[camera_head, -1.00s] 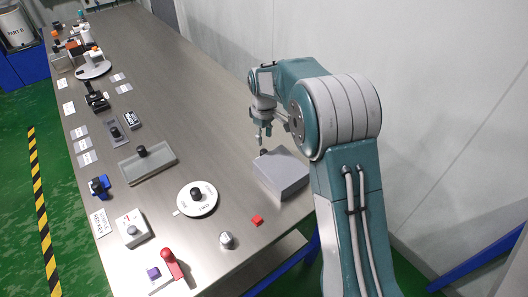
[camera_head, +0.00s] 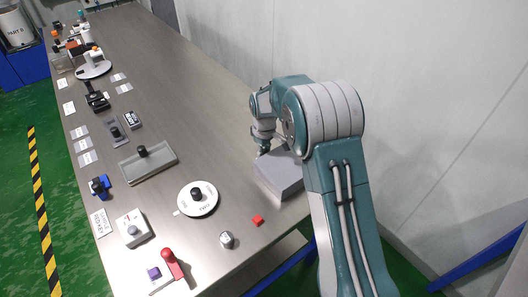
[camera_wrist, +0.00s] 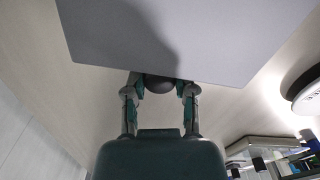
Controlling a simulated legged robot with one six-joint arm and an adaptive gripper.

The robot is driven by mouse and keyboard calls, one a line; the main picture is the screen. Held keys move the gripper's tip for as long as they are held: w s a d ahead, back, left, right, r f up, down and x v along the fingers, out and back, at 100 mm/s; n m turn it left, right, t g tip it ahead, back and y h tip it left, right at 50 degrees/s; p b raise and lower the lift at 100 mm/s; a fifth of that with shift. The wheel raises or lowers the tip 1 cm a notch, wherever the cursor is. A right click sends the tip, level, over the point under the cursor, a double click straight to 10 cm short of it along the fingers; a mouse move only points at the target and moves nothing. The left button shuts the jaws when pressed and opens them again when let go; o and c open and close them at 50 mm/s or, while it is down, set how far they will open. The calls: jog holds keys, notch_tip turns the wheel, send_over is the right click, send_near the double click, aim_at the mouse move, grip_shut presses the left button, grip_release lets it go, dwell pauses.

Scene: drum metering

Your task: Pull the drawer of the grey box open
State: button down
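The grey box (camera_head: 280,178) sits on the bench's right side, near its wall-side edge. In the wrist view its flat grey surface (camera_wrist: 200,40) fills the top of the picture. A dark round knob (camera_wrist: 160,84) is at the box's near edge in that view. My gripper (camera_wrist: 161,90) has one finger on each side of the knob, with the fingers apart. I cannot tell whether the fingertips touch the knob. In the head view my gripper (camera_head: 263,150) is low at the box's far end and hides the knob. No drawer gap is visible.
A red cube (camera_head: 258,220), a metal hex piece (camera_head: 227,240) and a white dial (camera_head: 208,204) with a dark knob stand to the left and front of the box. The bench beyond the box is clear. A pale wall runs along the right.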

aim_at(248, 143)
jog(key=shift+w+a, duration=0.9)
jog(key=shift+w, duration=0.45)
jog(key=shift+w+a, duration=0.85)
jog(key=shift+w, duration=0.45)
jog(key=shift+w+a, duration=0.9)
jog(key=shift+w, duration=0.45)
jog(key=c, duration=0.7)
grip_release()
notch_tip(248, 143, up, 12)
jog(key=shift+w+f, duration=0.1)
